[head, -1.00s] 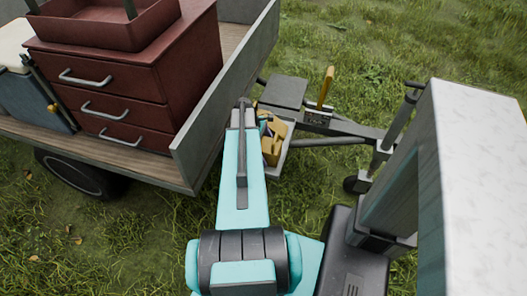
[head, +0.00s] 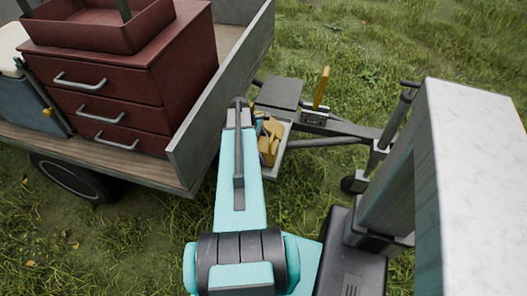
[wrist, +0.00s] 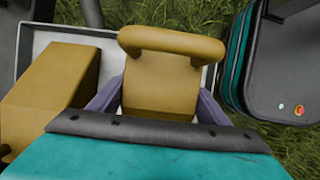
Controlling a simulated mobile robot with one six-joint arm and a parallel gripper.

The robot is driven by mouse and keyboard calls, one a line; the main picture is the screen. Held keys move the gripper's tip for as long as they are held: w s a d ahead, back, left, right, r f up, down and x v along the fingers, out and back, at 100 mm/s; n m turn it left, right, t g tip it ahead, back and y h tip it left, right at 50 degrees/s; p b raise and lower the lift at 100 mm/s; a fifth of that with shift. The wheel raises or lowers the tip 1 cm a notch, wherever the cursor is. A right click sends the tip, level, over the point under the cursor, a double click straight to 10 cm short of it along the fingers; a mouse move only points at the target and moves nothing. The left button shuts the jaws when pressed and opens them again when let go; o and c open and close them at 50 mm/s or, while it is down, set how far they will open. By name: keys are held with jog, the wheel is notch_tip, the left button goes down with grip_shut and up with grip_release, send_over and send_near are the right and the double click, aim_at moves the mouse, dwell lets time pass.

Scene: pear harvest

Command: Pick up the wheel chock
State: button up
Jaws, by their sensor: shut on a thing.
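A yellow wheel chock (wrist: 160,82) with a rounded loop handle sits between the grey-purple fingers of my gripper (wrist: 157,102) in the wrist view. The fingers press on both its sides, and its lower part is hidden by my wrist. A second yellow chock (wrist: 48,85) lies to the left in a pale grey open tray (wrist: 72,38). In the head view the yellow chocks (head: 268,150) show at the tray, just right of my forearm, which hides much of my gripper. I cannot tell whether the held chock is clear of the tray floor.
The trailer's side wall (head: 222,95) stands close left of my arm. A dark red drawer cabinet (head: 125,85) stands on its bed. The drawbar (head: 345,126), with a yellow-handled lever (head: 321,88), runs behind and right of the tray. Grass is open beyond.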

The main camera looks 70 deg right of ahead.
jog(key=shift+r, duration=0.55)
jog(key=shift+s+a+r, duration=0.1)
jog(key=shift+a+r, duration=0.1)
jog(key=shift+r, duration=0.6)
jog(key=s+a, duration=0.1)
jog(key=a, duration=0.2)
jog(key=s+a, duration=0.2)
jog(key=a, duration=0.1)
jog(key=s+a+b, duration=0.1)
jog(key=a, duration=0.2)
jog(key=shift+s+r, duration=0.35)
jog(key=shift+r, duration=0.05)
jog(key=a+p, duration=0.1)
jog(key=p, duration=0.2)
jog(key=s+a+p, duration=0.1)
jog(key=a+p, duration=0.1)
jog(key=p, duration=0.1)
jog(key=s+a+p, duration=0.1)
jog(key=p, duration=0.1)
jog(key=shift+s+a+r+p, duration=0.15)
jog(key=shift+a+r+p, duration=0.1)
jog(key=shift+r+p, duration=0.15)
jog(key=shift+a+f, duration=0.1)
jog(key=shift+a, duration=0.05)
jog(key=shift+s, duration=0.1)
